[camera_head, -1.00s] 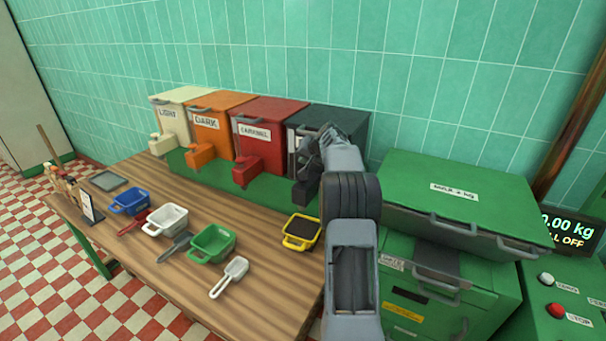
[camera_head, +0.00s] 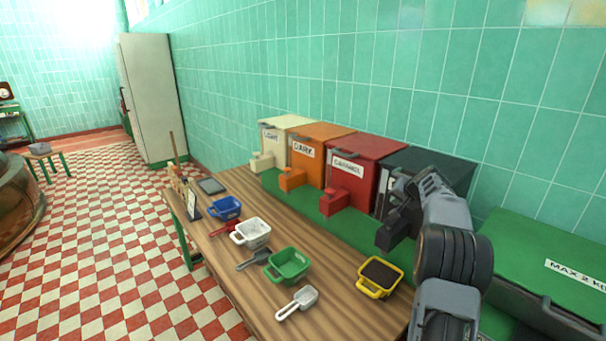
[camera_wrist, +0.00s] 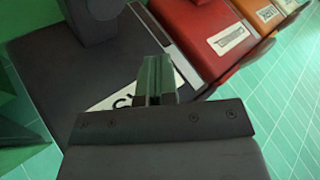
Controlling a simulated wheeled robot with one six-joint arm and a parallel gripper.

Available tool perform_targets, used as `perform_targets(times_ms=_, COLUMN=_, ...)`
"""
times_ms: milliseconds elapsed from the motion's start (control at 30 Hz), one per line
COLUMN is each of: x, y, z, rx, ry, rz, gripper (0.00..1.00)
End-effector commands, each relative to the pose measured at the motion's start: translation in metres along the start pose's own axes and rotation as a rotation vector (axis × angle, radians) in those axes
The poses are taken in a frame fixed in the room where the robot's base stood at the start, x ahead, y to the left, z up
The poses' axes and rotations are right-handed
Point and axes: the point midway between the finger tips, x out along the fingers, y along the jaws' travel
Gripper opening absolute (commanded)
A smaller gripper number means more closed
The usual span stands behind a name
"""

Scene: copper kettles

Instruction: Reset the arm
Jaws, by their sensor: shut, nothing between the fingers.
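My arm rises at the right of the head view, and my gripper (camera_head: 402,188) is in front of the dark grey bin (camera_head: 436,168), partly covering its front. In the wrist view the fingers of my gripper (camera_wrist: 156,68) are together with nothing between them. They overlap the white label (camera_wrist: 122,98) of the dark grey bin (camera_wrist: 60,60). Whether they touch the bin cannot be told. The bin's dark spout (camera_head: 394,232) shows below the gripper in the head view.
Red (camera_head: 362,166), orange (camera_head: 318,146) and cream (camera_head: 281,136) bins stand left of the dark one. The wooden bench (camera_head: 240,288) holds blue (camera_head: 225,208), white (camera_head: 250,233), green (camera_head: 288,265) and yellow (camera_head: 380,277) trays, plus scoops (camera_head: 297,303). A green lidded unit (camera_head: 530,262) is at right.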

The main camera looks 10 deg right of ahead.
Motion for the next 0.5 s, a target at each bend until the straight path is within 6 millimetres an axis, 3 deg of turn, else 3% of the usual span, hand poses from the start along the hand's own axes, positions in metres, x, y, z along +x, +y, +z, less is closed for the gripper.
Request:
perform_targets(times_ms=67, x=0.0, y=0.001, z=0.001, rx=0.016, ry=-0.005, rz=0.005, gripper=0.0)
perform_targets(times_ms=167, x=0.009, y=0.015, z=0.02, rx=0.033, ry=-0.058, rz=0.043, gripper=0.0)
perform_targets(times_ms=233, x=0.016, y=0.03, z=0.043, rx=0.048, ry=-0.118, rz=0.084, gripper=0.0)
perform_targets(times_ms=300, x=0.01, y=0.035, z=0.072, rx=0.047, ry=-0.183, rz=0.132, gripper=0.0)
perform_targets(times_ms=367, x=-0.001, y=0.029, z=0.1, rx=0.026, ry=-0.237, rz=0.168, gripper=0.0)
perform_targets(times_ms=500, x=-0.041, y=0.0, z=0.174, rx=-0.079, ry=-0.351, rz=0.241, gripper=0.0)
